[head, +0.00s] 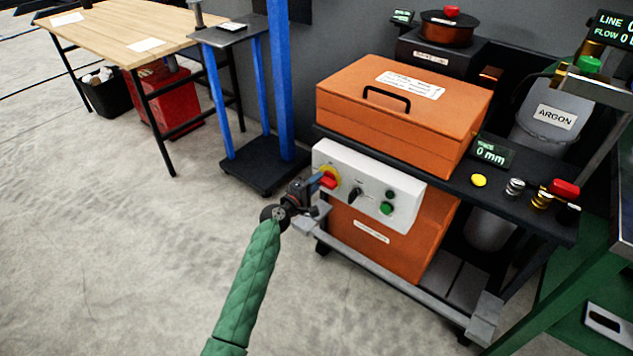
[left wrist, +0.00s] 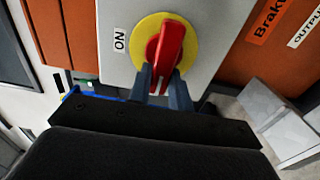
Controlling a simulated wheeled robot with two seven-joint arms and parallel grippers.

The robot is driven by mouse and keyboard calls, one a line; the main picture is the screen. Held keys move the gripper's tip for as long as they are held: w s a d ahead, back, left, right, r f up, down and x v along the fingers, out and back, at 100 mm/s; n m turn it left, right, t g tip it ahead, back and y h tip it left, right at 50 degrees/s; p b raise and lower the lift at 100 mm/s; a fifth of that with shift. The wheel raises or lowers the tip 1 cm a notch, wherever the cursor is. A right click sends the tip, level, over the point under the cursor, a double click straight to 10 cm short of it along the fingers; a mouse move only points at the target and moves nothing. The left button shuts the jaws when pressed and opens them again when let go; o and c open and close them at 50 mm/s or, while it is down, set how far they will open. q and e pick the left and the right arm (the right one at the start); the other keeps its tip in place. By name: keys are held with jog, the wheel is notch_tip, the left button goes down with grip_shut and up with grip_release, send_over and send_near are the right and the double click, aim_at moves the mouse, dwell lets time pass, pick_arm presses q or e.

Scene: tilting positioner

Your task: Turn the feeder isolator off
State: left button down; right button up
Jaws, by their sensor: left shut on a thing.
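The feeder isolator is a red rotary handle on a yellow disc (left wrist: 188,30), on the left end of a pale control panel (head: 400,200). In the left wrist view its red handle (left wrist: 166,55) stands nearly upright in the picture, leaning slightly right at the top. An "ON" label (left wrist: 120,40) shows to its left. The handle also shows in the head view (head: 328,182). My left gripper (left wrist: 163,80) is shut on the lower end of the handle, one finger on each side. The fingers hide part of the disc. My right gripper is in neither view.
The panel also carries a black knob (head: 355,194) and green buttons (head: 386,208). An orange case (head: 400,110) sits on the cart above. A grey cart rail (head: 390,280) runs below. Blue posts (head: 280,80) stand behind on the left.

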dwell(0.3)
pick_arm(q)
jog(key=c, duration=1.3)
grip_release()
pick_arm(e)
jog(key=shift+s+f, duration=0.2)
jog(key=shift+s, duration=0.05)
pick_arm(q)
jog(key=v, duration=0.7)
jog(key=shift+s+a+b, duration=0.25)
jog(key=shift+s+b, duration=0.05)
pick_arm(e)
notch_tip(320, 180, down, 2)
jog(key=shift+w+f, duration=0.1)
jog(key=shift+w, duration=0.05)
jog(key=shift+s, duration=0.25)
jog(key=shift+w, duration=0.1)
